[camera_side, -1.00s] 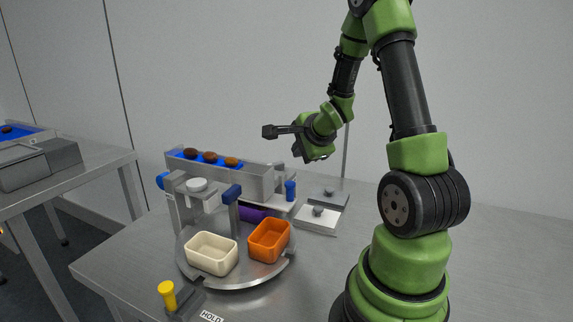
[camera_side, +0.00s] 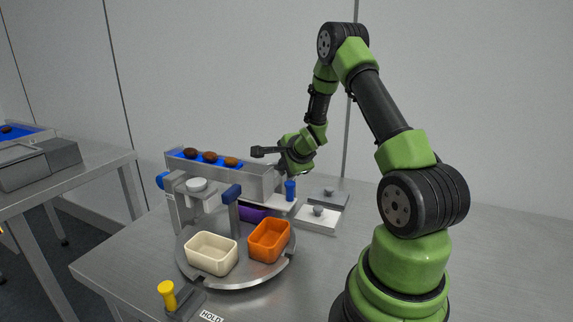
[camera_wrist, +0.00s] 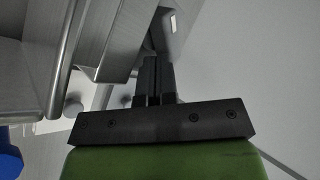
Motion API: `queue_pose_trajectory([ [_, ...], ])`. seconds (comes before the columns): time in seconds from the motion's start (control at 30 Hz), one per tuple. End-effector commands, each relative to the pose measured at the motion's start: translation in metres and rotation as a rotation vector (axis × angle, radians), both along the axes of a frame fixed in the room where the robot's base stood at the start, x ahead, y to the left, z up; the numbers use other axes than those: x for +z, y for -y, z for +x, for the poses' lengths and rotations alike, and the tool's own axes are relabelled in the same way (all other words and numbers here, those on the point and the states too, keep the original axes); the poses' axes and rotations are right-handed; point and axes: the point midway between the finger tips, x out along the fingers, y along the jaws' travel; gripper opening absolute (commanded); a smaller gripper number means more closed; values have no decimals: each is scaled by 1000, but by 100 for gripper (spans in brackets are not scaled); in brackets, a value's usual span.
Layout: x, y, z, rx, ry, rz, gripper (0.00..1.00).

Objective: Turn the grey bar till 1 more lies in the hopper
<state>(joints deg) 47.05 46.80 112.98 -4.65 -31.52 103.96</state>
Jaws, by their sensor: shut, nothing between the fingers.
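My gripper (camera_side: 257,152) is shut and empty, above the right end of the grey feeder trough (camera_side: 222,178) in the side view. In the wrist view its closed fingers (camera_wrist: 152,75) point toward a grey part that I cannot identify for sure. A short grey upright piece (camera_side: 279,171), possibly the grey bar, stands at the trough's right end, partly behind it and close to my wrist.
A round turntable (camera_side: 238,279) carries a cream tub (camera_side: 211,263), an orange tub (camera_side: 268,252) and a purple one (camera_side: 252,212). A blue-topped post (camera_side: 232,194) stands between them. A blue knob (camera_side: 290,190), knobbed plates (camera_side: 318,215) and a yellow-handled lever (camera_side: 167,294) are nearby.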

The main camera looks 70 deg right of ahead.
Motion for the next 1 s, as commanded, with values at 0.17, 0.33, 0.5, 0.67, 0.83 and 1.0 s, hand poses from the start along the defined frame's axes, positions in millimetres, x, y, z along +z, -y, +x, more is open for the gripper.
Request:
queue_pose_trajectory([
  [0.17,0,0,0,0,0,0,0],
  [0.33,1,3,2,1,1,-2,0],
  [0.5,0,5,3,-2,1,0,0],
  [0.67,0,8,5,-3,3,-1,0],
  [0.83,-1,11,6,-6,4,2,0],
  [1.0,0,14,7,-8,7,1,0],
])
